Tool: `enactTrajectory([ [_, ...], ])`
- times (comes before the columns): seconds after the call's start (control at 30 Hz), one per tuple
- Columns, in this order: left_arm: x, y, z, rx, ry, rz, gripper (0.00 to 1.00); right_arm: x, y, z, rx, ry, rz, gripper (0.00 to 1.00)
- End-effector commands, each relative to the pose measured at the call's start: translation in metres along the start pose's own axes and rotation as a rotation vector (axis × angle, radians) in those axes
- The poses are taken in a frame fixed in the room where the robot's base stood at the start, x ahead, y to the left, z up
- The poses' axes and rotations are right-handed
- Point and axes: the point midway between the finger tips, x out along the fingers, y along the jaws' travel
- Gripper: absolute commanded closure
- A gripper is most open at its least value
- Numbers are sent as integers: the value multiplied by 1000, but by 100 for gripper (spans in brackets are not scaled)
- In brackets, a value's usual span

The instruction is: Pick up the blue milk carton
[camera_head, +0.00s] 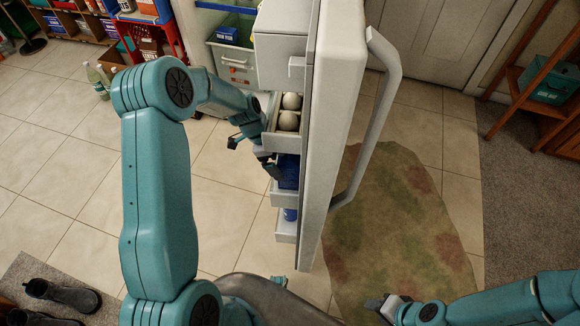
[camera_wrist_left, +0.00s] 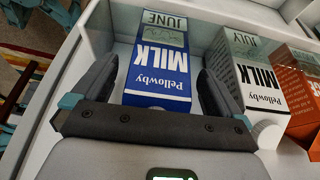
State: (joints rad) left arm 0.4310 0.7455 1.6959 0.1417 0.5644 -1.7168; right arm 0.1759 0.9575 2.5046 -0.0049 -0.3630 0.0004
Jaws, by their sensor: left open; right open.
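The blue milk carton (camera_wrist_left: 158,80), marked "Pellowby MILK JUNE", stands in a white door shelf between the spread fingers of my left gripper (camera_wrist_left: 157,68) in the left wrist view. The fingers are open on either side; I cannot tell whether they touch it. In the head view a blue carton (camera_head: 288,172) shows in the open fridge door's shelf, just right of my left gripper (camera_head: 254,157), which partly hides the shelf. My right gripper (camera_head: 386,305) is low in the head view, open and empty, far from the carton.
A grey-green milk carton (camera_wrist_left: 250,75) and an orange carton (camera_wrist_left: 300,85) stand right of the blue one. The open fridge door (camera_head: 335,110) has a long handle (camera_head: 383,110). The tiled floor at left is mostly clear.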

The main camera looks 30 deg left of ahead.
Motion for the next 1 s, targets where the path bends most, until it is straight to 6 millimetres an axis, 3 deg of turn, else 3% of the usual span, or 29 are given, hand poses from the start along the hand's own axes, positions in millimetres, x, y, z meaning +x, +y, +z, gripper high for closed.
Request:
enactTrajectory([
  [0.2,2,0,0,0,0,-1,0,0,0,0,0,0,0,57],
  [0.27,2,0,0,0,0,-1,16,0,0,0,0,0,0,57],
  [0.47,1,0,0,1,0,0,81,0,0,0,0,0,0,57],
  [0.77,-2,-1,-1,1,0,-3,81,0,0,0,0,0,0,57],
  [1.0,-26,-2,-11,2,0,-5,81,-2,0,0,0,0,0,57],
])
